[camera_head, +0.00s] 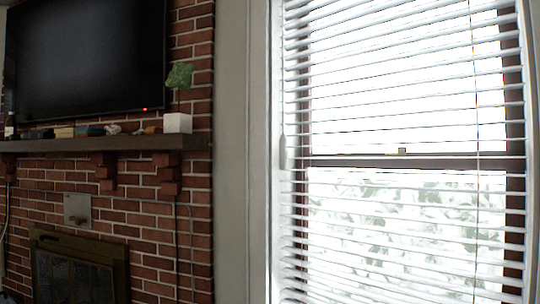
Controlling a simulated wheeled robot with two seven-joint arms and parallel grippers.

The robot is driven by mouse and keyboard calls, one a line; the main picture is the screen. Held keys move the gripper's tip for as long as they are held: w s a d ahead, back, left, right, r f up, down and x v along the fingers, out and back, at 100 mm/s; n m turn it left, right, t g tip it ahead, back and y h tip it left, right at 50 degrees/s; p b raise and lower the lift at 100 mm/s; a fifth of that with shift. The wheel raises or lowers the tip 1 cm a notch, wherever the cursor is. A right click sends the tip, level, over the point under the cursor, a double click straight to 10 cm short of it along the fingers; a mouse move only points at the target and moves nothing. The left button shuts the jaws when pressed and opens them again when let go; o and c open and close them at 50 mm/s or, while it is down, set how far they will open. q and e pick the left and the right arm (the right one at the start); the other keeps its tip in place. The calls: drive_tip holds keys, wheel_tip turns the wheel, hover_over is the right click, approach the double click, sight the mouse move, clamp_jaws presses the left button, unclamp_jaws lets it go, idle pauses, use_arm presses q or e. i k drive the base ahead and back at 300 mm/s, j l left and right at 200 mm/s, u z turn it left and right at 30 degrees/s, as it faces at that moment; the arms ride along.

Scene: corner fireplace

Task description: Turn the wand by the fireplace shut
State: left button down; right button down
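White horizontal blinds (400,58) hang over the window at the right. Their slats are apart, with bright daylight and snowy-looking foliage showing between them. A slim pale piece that looks like the wand (283,152) hangs upright at the left edge of the blinds, on the side toward the fireplace. It is hard to make out against the white frame. A thin cord (475,130) hangs down the right part of the blinds. Neither of my grippers is in view.
A brick fireplace (150,260) with a dark wooden mantel (80,144) fills the left. A television (90,55) hangs above, and a white pot with a green plant (178,122) and small items stand on the mantel. A pale wall strip (231,150) separates fireplace and window.

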sight(282, 140)
drive_tip(key=i+j+z, duration=0.15)
drive_tip(key=i+j, duration=0.8)
drive_tip(key=j, duration=0.1)
